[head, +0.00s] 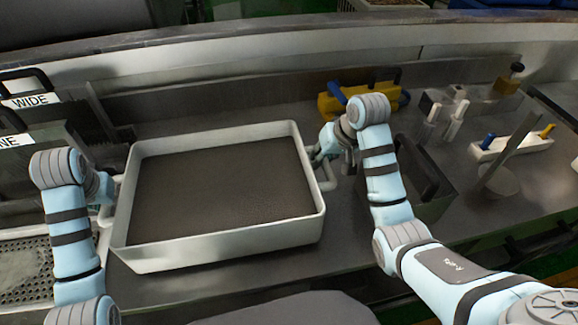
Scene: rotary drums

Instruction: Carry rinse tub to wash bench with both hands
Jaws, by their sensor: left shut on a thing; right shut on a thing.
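The rinse tub (220,243) is a white rectangular tub with a dark, flat-looking content, in the middle left of the head view. It sits at or just above the grey metal bench; I cannot tell if it touches. My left gripper (110,204) is at the tub's left side, shut on its left handle, partly hidden by my wrist. My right gripper (326,160) is at the right side, shut on the right handle (328,178). The tub looks about level. I cannot tell which surface is the wash bench.
A yellow and blue tool (360,92) lies behind my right wrist. A dark open bin (428,185) stands right of it. White-handled tools (455,118) and a white holder (512,148) stand farther right. Racks labelled WIDE (30,101) and a perforated tray (30,265) are at left.

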